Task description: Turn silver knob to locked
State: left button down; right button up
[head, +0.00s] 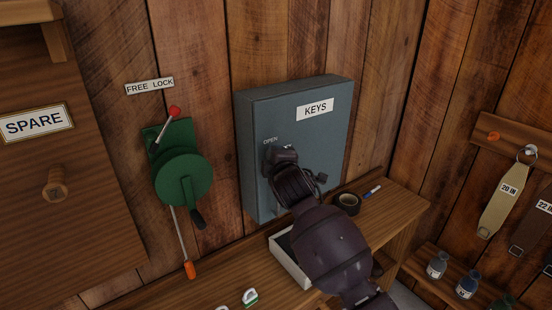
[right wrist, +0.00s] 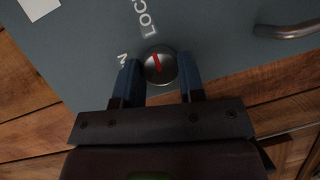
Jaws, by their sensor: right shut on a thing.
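The silver knob (right wrist: 160,66) is on the front of the grey-blue KEYS cabinet (head: 327,140). It is round, with a red line on its face. In the right wrist view the line slants up and slightly left, between the end of the OPEN label (right wrist: 122,61) and the partly visible LOC... label (right wrist: 147,18), nearer the latter. My right gripper (right wrist: 161,82) is shut on the knob, one blue finger on each side. In the head view my right gripper (head: 280,156) hides the knob; the OPEN label (head: 270,141) shows beside it. My left gripper is not in view.
A dark handle (right wrist: 288,28) sticks out of the cabinet front near the knob. A green crank device (head: 182,178) hangs on the wall to the left. On the bench (head: 215,285) below are a white tray (head: 290,262), a tape roll (head: 347,202) and a marker (head: 372,192).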

jog(key=o, duration=0.9)
jog(key=shift+b+v, duration=0.6)
jog(key=shift+v, duration=4.8)
